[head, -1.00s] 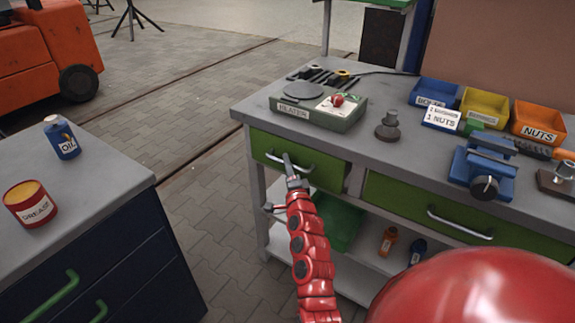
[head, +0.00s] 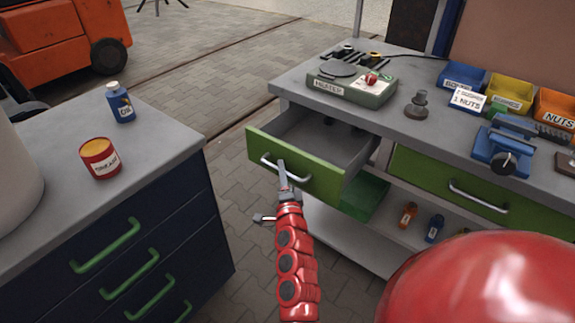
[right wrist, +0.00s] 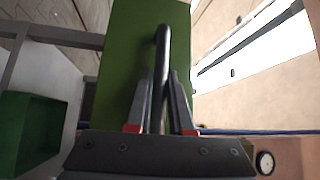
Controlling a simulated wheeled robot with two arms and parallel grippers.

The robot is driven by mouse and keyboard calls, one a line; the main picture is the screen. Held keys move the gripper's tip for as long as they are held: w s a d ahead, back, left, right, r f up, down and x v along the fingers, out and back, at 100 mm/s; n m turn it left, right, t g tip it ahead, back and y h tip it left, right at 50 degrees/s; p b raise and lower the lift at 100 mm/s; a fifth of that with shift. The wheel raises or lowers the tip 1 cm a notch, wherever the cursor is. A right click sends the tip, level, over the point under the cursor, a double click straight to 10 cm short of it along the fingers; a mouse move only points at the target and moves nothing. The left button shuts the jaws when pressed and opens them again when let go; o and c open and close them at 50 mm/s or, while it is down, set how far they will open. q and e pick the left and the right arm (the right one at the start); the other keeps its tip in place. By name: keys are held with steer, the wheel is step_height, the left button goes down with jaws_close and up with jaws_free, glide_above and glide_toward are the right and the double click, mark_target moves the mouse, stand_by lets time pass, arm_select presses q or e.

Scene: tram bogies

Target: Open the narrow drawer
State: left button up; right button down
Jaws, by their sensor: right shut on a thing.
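The narrow drawer (head: 315,178) has a green front and a grey inside, and it stands pulled out from the left end of the grey workbench. Its silver bar handle (head: 268,164) is on the front. My right gripper (head: 283,172) is at this handle. In the right wrist view, the dark handle (right wrist: 162,50) runs between the two fingers of my right gripper (right wrist: 160,100), which is shut on it, with the green front (right wrist: 130,50) behind. My left gripper is not in view.
A wider green drawer (head: 430,180) with its own handle is closed at the right. A heater box (head: 350,90) stands on the bench top. A blue cabinet (head: 120,250) with green handles stands at the left, with floor between it and the bench.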

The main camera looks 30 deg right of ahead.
steer(key=shift+s+a, duration=0.1)
steer(key=shift+a, duration=0.2)
steer(key=c, duration=0.8)
jaws_free()
steer(key=v, duration=1.7)
steer(key=shift+s, duration=0.2)
